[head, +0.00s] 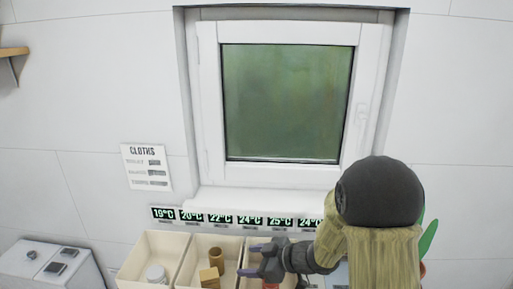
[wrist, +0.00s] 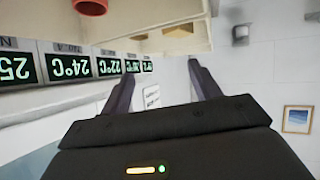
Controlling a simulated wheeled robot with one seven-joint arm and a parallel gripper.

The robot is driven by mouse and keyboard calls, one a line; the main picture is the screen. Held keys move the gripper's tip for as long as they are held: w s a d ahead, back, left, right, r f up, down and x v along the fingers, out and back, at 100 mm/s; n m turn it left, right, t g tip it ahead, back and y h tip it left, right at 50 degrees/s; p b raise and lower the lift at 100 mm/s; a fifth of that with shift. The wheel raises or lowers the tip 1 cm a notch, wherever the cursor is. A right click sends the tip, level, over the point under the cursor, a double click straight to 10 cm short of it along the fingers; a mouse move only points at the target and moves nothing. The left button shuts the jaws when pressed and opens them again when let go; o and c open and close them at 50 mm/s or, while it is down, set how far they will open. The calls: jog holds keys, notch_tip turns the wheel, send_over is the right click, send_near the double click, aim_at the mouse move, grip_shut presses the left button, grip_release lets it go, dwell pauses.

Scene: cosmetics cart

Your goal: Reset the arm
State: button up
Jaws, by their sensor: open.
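My gripper (head: 254,260) is in the lower middle of the head view, over the cream bins. Its two dark fingers point left and stand apart, with nothing seen between them. My arm reaches in from the right and hides part of the bins and signs behind it. In the wrist view my gripper (wrist: 162,74) also shows open and empty, with the signs upside down beyond it.
Cream bins (head: 140,254) stand below the window (head: 287,105). They hold a white jar (head: 156,274), a brown jar (head: 222,252) and a wooden block (head: 209,278). Temperature signs (head: 192,216) line the wall behind. A grey unit (head: 45,264) stands left. Space above the bins is free.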

jog(key=d+m+t+h, duration=0.1)
jog(key=w+d+m+t+h, duration=0.1)
jog(key=d, duration=0.1)
jog(key=w+d+m+h, duration=0.1)
jog(key=d, duration=0.1)
jog(key=shift+w+d+r+t+h, duration=0.1)
jog(key=shift+d+r+t+h, duration=0.05)
jog(key=shift+r+t+h, duration=0.25)
jog(key=s+d+m+h, duration=0.3)
jog(key=d+m+h, duration=0.2)
jog(key=d, duration=0.3)
jog(key=s+d+m+g+h, duration=0.1)
jog(key=s+m+g, duration=0.1)
jog(key=s, duration=0.5)
jog(key=s+d+f+m+g+h, duration=0.1)
jog(key=s+d+m+g, duration=0.1)
jog(key=s, duration=0.6)
jog(key=shift+m+g, duration=0.7)
jog(key=shift+m, duration=0.5)
